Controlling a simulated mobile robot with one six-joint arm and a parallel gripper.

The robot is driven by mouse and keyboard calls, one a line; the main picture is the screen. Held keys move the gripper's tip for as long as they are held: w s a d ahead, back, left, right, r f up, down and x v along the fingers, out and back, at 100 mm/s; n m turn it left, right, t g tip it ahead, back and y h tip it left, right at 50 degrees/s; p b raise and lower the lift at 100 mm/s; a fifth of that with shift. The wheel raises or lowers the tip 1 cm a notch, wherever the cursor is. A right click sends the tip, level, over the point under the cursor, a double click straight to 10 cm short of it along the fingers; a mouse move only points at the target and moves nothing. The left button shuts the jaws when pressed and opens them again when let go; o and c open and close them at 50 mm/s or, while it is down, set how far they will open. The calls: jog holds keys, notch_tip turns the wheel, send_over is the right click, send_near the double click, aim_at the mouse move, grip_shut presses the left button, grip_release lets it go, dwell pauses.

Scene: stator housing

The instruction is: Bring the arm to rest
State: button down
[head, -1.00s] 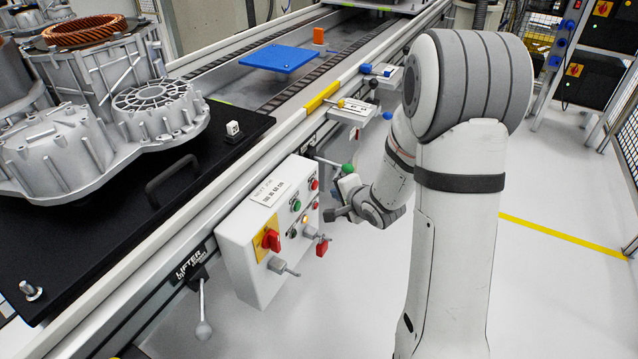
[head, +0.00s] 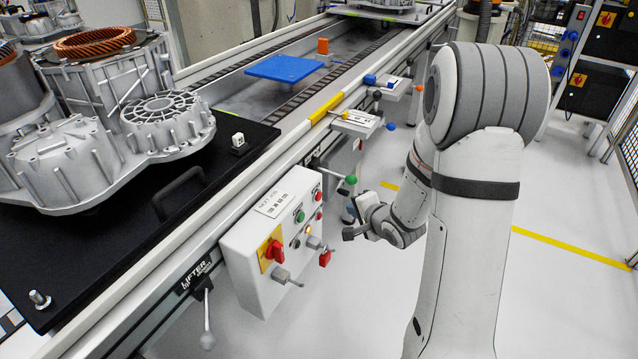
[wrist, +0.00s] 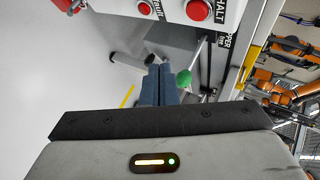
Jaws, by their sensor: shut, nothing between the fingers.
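My gripper (head: 350,219) is at the end of my folded arm, to the right of the white control box (head: 262,262) in the head view. It is apart from the box, above the floor. In the wrist view the dark fingers of my gripper (wrist: 160,84) are together with nothing between them. Part of the gripper is hard to make out in the head view because of its small size. A green ball-ended lever (head: 351,180) is close by; its green knob (wrist: 183,77) also shows beside the fingers in the wrist view, and I cannot tell whether they touch.
The conveyor line (head: 300,130) runs along the left, with a blue plate (head: 285,68) on it. Grey housings (head: 70,160) stand on a black pallet (head: 215,175). A lifter lever (head: 207,320) hangs below the rail. White floor (head: 380,300) lies clear below my gripper.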

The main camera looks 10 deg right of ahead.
jog(key=s+d+r+n+g+h+p, duration=0.2)
jog(key=s+r+n+h+p, duration=0.15)
jog(key=r, duration=0.55)
jog(key=s+d+r+n+g+h+p, duration=0.1)
jog(key=s+r+n+g+h+p, duration=0.1)
jog(key=s+r+p, duration=0.5)
jog(key=s+a+r+n+g+p, duration=0.2)
jog(key=s+r+n, duration=0.1)
jog(key=s+r, duration=0.4)
jog(key=s+a+r+n+g+y+p, duration=0.1)
jog(key=s+a+r+n+g+p, duration=0.1)
jog(key=s+r+n, duration=0.2)
jog(key=s+r, duration=0.2)
jog(key=s, duration=0.2)
jog(key=shift+s+a+r, duration=0.2)
jog(key=shift+a+r, duration=0.1)
jog(key=shift+r, duration=0.05)
